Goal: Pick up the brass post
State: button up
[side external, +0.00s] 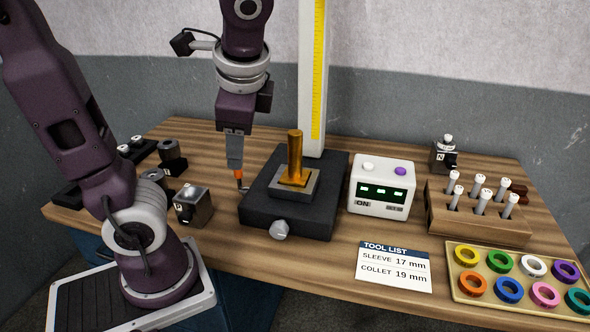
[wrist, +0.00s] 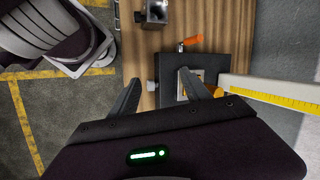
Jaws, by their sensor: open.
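The brass post (side external: 295,154) stands upright on a square plate on top of a black fixture block (side external: 262,211) in the side view. In the wrist view a small part of the post (wrist: 217,91) shows beside the right finger, which hides some of it. My gripper (side external: 234,168) points down to the left of the post, apart from it. In the wrist view its two fingers are spread (wrist: 158,78) with nothing between them, and the post is outside them, to the right.
An orange-tipped lever (side external: 238,176) sticks out from the block close below my fingertips. A tall white column with a yellow scale (side external: 319,75) rises behind the post. A white meter box (side external: 382,186) stands close at right. A metal block (side external: 193,205) sits at left.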

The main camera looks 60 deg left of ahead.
jog(key=w+a+m+g+y, duration=0.2)
jog(key=w+a+m+y, duration=0.3)
jog(key=w, duration=0.1)
notch_tip(320, 180, up, 2)
jog(key=m+y, duration=0.6)
jog(key=y, duration=0.1)
send_over(298, 150)
jog(key=s+d, duration=0.2)
jog(key=shift+m+t+y, duration=0.5)
jog(key=shift+t, duration=0.2)
jog(key=f, duration=0.4)
jog(key=w+f, duration=0.1)
jog(key=f, duration=0.3)
jog(key=w+f, duration=0.1)
jog(key=f, duration=0.3)
jog(key=shift+d+f, duration=0.2)
jog(key=a, duration=0.6)
jog(key=shift+w+a, duration=0.1)
jog(key=shift+a, duration=0.45)
grip_shut()
